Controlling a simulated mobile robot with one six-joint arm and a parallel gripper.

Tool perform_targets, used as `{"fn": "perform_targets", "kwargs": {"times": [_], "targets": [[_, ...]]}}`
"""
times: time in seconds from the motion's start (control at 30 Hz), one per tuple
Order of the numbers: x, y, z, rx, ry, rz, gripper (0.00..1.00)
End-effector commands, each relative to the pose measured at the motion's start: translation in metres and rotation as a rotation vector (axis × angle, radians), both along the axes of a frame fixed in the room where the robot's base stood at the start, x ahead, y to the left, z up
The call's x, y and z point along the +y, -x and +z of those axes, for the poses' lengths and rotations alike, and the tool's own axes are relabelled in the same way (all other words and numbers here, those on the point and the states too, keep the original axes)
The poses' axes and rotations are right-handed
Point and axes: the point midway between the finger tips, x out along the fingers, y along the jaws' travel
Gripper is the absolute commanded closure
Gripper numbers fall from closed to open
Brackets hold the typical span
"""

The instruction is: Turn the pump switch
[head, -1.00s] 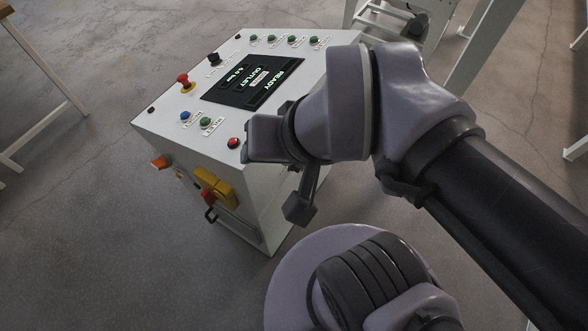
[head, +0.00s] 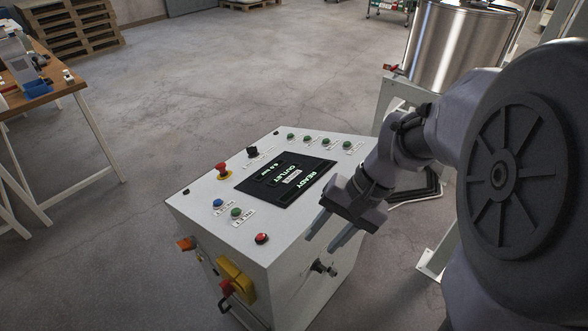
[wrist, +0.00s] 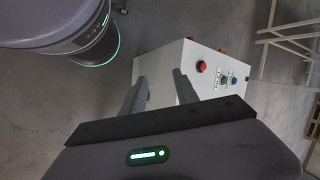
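A white control cabinet (head: 215,245) stands on the floor with a sloped top panel. A black selector knob (head: 252,151) sits at the panel's far left, beside a red mushroom button (head: 222,170). A red-and-yellow rotary switch (head: 233,282) is on the front face. The labels are too small to tell which is the pump switch. My gripper (head: 321,243) is open and empty at the cabinet's right side, apart from these controls. In the wrist view, the open fingers (wrist: 159,76) straddle the view of the cabinet's side.
The panel carries a dark screen (head: 285,175), several green buttons, a blue button (head: 217,203) and a red button (head: 262,239). A fitting (head: 322,267) projects from the cabinet's right side. A steel tank (head: 460,45) stands behind right, a wooden table (head: 45,92) left. Floor between is clear.

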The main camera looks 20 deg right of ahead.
Motion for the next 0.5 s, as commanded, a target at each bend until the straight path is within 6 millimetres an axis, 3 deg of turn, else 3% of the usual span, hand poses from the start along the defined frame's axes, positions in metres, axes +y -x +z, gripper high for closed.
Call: {"fn": "perform_targets", "kwargs": {"times": [0.03,0.13,0.3,0.4,0.5], "targets": [[-0.024,-0.006,-0.023,0.060,-0.101,-0.060,0.64],[-0.072,-0.012,-0.077,0.103,-0.336,-0.180,0.64],[-0.140,0.013,-0.186,-0.002,-0.743,-0.455,0.64],[-0.157,0.040,-0.249,-0.146,-0.931,-0.638,0.64],[-0.158,0.061,-0.296,-0.289,-1.048,-0.794,0.64]]}}
